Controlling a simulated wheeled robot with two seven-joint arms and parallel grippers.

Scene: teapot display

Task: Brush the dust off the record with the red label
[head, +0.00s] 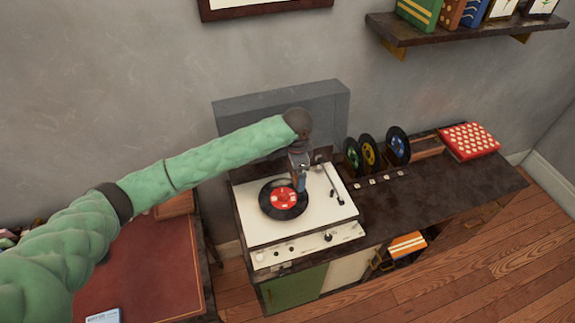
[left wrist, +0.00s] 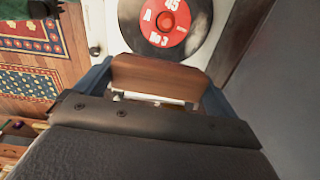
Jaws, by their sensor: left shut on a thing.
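The record with the red label (head: 283,198) lies flat on the white turntable (head: 325,215). Its black disc and red label also show at the top of the left wrist view (left wrist: 165,22), partly cut off. My left gripper (head: 301,184) is over the record's right edge in the head view, pointing down. It is shut on a brown wooden block, the brush (left wrist: 158,76), with its blue fingers at either end. I cannot tell whether the brush touches the record. Dust is too fine to make out. My right gripper is not in view.
The tonearm (head: 333,184) is right of the record. Several records (head: 369,153) stand upright on the dark cabinet (head: 440,185), with a red dotted box (head: 469,140) farther right. The raised grey lid (head: 240,118) is behind the turntable. A wall shelf (head: 470,25) hangs above.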

